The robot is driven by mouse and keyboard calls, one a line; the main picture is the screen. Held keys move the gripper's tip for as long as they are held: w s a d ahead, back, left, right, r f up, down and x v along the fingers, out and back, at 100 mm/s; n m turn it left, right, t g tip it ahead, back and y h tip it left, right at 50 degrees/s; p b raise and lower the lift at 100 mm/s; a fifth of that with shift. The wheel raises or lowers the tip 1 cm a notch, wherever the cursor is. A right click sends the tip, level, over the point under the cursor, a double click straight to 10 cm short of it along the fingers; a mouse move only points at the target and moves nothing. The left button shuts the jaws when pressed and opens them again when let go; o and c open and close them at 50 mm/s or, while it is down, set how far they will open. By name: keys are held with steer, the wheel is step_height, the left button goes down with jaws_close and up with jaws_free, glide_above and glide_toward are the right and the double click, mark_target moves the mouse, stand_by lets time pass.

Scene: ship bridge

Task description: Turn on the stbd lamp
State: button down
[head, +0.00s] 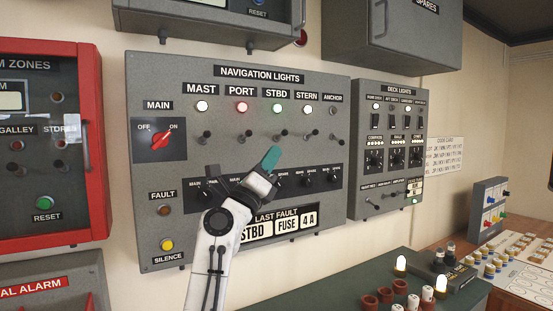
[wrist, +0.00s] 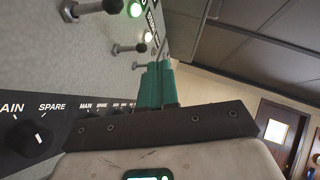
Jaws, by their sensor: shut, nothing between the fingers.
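The NAVIGATION LIGHTS panel (head: 170,90) is on the wall. Its STBD lamp (head: 278,108) glows green, and a lit green lamp also shows in the wrist view (wrist: 135,9). The STBD toggle (head: 278,137) is below that lamp; its throw is too small to tell. My gripper (head: 271,157) is shut and empty, its teal fingertips just below the STBD toggle in the head view. In the wrist view my gripper (wrist: 158,70) points along the panel, near toggles and a lit white lamp (wrist: 148,37). Whether it touches a toggle I cannot tell.
MAST (head: 202,106), PORT (head: 242,107) and STERN (head: 307,109) lamps are lit; ANCHOR (head: 333,111) is dark. The red MAIN knob (head: 161,140) points to ON. The fault plate (head: 277,227) reads STBD, FUSE, 4 A. Selector knobs flank my gripper. The DECK LIGHTS panel (head: 388,170) is right.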

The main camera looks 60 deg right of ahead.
steer(key=s+a+f+b, duration=0.1)
steer(key=a+f+b, duration=0.1)
steer(key=a, duration=0.5)
steer(key=shift+s+f, duration=0.2)
steer(key=shift+f, duration=0.2)
